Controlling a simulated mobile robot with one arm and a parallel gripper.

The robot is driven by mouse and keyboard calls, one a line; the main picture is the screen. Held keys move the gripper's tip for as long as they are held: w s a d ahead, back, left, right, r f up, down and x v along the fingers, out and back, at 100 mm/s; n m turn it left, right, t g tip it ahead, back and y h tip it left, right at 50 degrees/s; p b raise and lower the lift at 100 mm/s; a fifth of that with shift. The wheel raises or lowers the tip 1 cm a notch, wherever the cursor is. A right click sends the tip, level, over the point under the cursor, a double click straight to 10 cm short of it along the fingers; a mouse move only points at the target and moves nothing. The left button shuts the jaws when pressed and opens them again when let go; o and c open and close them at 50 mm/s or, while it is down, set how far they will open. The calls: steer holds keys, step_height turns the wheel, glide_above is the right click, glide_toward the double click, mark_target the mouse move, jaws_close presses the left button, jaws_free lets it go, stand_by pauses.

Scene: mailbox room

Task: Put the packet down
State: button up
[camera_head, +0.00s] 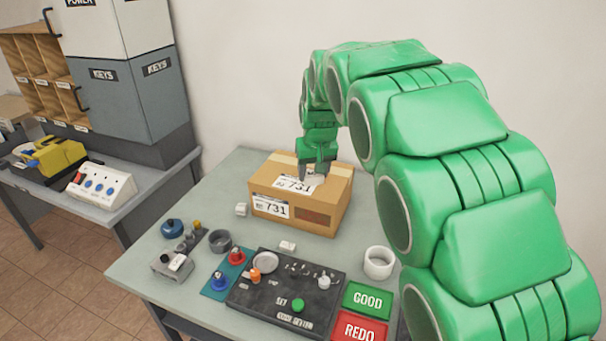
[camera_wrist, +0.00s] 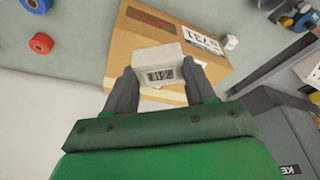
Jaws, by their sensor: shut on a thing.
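The packet (camera_wrist: 158,68) is a small pale block with a dark barcode label. My gripper (camera_wrist: 158,88) is shut on it, with one dark finger on each side in the wrist view. In the head view my gripper (camera_head: 316,172) is over the top of a brown cardboard box (camera_head: 324,215), and the packet (camera_head: 313,180) shows as a pale shape at its fingertips. The box carries white labels marked 731 and also shows behind the packet in the wrist view (camera_wrist: 135,45). I cannot tell whether the packet touches the box top.
The box stands on a grey-green table (camera_head: 150,250). In front are a dark control panel (camera_head: 285,295), a green GOOD pad (camera_head: 367,300), a red REDO pad (camera_head: 360,329) and a white ring (camera_head: 379,262). A side bench (camera_head: 130,190) with a KEYS cabinet (camera_head: 135,95) stands left.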

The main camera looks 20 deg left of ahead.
steer(key=w+a+r+n, duration=0.2)
steer(key=w+a+r, duration=0.1)
steer(key=a+r, duration=0.1)
glide_above(293, 171)
steer(key=s+d, duration=0.1)
steer(key=shift+y, duration=0.3)
steer(key=shift+s+d+f, duration=0.1)
steer(key=shift+f, duration=2.3)
steer(key=shift+s+f, duration=0.1)
steer(key=shift+f, duration=2.3)
steer(key=shift+f, duration=0.1)
steer(key=shift+w+f, duration=0.2)
steer(key=shift+f, duration=1.5)
steer(key=shift+f, duration=0.15)
steer(key=o, duration=1.1)
steer(key=shift+o, duration=0.2)
